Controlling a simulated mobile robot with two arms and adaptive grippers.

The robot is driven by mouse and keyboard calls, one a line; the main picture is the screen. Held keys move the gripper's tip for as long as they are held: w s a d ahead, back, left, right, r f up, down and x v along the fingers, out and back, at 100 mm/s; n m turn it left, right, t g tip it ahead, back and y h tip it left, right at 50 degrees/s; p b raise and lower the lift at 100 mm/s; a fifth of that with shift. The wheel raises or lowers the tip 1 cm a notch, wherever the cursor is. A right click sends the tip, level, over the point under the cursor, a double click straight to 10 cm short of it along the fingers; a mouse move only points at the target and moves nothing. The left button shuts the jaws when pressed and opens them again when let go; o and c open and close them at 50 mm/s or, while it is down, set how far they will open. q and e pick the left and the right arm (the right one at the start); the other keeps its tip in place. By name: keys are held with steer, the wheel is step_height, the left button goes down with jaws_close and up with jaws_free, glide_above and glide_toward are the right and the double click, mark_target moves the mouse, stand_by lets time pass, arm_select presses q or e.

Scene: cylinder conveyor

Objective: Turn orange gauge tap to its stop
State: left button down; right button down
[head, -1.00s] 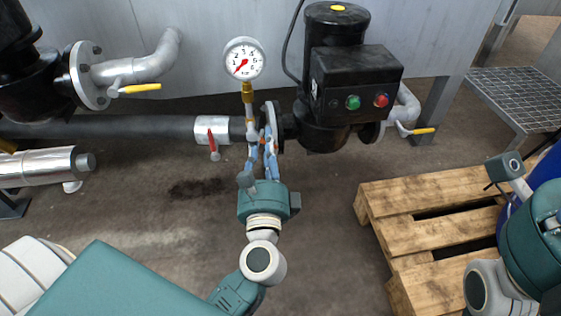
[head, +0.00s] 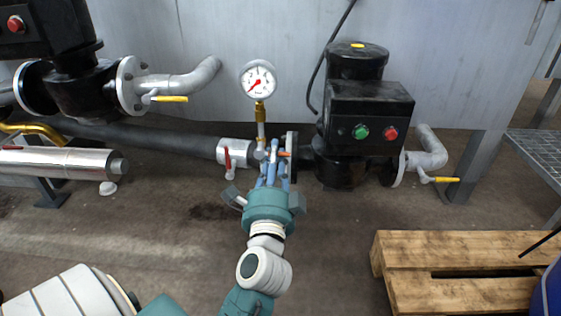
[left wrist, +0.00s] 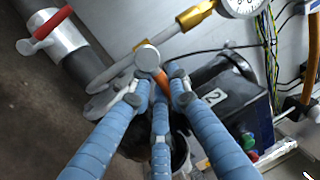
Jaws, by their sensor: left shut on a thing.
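The orange gauge tap (head: 284,154) shows as a small orange lever just below the pressure gauge (head: 258,79) and its brass stem (head: 260,106). In the left wrist view the orange lever (left wrist: 162,78) lies between the blue fingertips, beside a round metal end. My left gripper (head: 272,168) has blue ribbed fingers that reach up to the tap from below; the fingers (left wrist: 160,92) are shut on the lever and hide part of it. The gauge needle points to the lower left. My right gripper is out of view.
A red-handled valve (head: 228,160) sits on the pipe just left of the tap. A black pump (head: 352,120) with green and red buttons stands close on the right. A wooden pallet (head: 450,245) lies at the lower right. Open floor lies left of my left arm.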

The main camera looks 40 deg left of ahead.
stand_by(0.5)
arm_select(q)
steer(key=c, duration=1.7)
jaws_free()
steer(key=shift+o, duration=0.2)
steer(key=shift+r, duration=0.1)
step_height(320, 180, up, 11)
steer(key=shift+s+f, duration=0.15)
steer(key=shift+f, duration=0.3)
steer(key=shift+c, duration=0.5)
